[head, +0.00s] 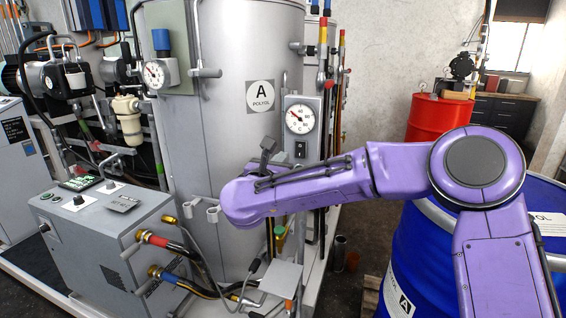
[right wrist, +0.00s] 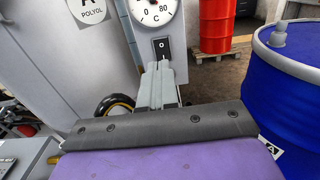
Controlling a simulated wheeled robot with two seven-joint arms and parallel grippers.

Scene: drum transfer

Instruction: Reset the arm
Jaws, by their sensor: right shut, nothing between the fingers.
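My purple right arm comes in from the right in the head view and bends at a round joint. My right gripper (head: 267,145) is at its far end, mostly hidden by the purple forearm. In the right wrist view the right gripper (right wrist: 161,68) is shut and empty, pointing at the panel just below a black rocker switch (right wrist: 162,47). I cannot tell whether the fingertips touch the panel. The switch (head: 300,150) also shows in the head view, under a round dial gauge (head: 299,118), right of the gripper. My left gripper is not in view.
A grey tank (head: 225,100) marked "A POLYOL" stands behind the gripper. A blue drum (head: 408,250) is right, partly behind my arm; a red drum (head: 437,120) stands farther back. A grey control box (head: 110,235) with hoses is at the front left.

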